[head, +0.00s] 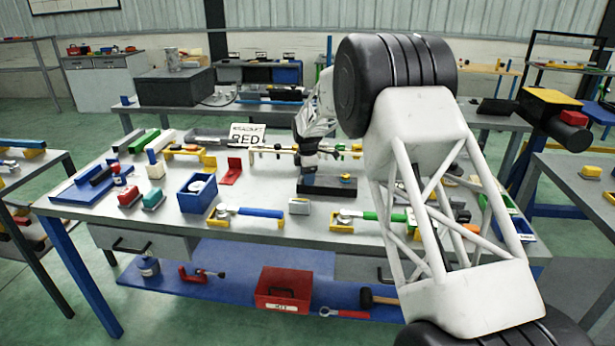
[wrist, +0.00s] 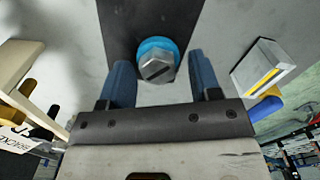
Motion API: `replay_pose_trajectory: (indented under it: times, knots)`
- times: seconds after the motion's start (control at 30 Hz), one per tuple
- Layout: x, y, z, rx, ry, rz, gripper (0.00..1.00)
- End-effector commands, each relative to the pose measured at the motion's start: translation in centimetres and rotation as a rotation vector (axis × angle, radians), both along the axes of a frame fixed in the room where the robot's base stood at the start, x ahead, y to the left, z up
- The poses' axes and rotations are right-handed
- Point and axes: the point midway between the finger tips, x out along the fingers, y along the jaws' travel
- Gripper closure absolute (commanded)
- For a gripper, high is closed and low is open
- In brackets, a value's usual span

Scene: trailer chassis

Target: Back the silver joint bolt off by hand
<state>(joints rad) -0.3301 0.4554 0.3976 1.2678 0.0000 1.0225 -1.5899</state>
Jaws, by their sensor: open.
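The silver joint bolt (wrist: 158,68) shows in the wrist view as a hex head with a slot, on a bright blue collar (wrist: 157,46). It sits on a dark plate (wrist: 125,18). My gripper (wrist: 158,78) is open, with one blue finger to the left of the bolt head and one to the right. Gaps show between each finger and the bolt, and nothing is held. In the head view my gripper (head: 307,170) is over the dark block (head: 327,187) on the workbench. The bolt cannot be made out there.
A silver block with a yellow stripe (wrist: 264,66) lies right of the fingers in the wrist view. On the workbench (head: 270,231), a blue bin (head: 196,196), a red bracket (head: 231,172), a blue-handled tool (head: 262,212) and a green-handled tool (head: 385,216) lie around the block.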

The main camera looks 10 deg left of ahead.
Motion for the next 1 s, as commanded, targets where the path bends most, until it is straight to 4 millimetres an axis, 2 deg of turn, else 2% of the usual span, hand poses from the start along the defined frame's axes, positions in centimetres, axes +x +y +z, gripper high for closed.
replay_pose_trajectory:
  times: [0.27,0.7,1.0]
  knots:
    - [0.1,0.0,1.6,0.001,-0.003,0.000,0.43]
    - [0.0,0.0,6.7,0.000,0.000,0.000,0.43]
    - [0.0,0.0,7.8,0.000,0.001,0.000,0.43]
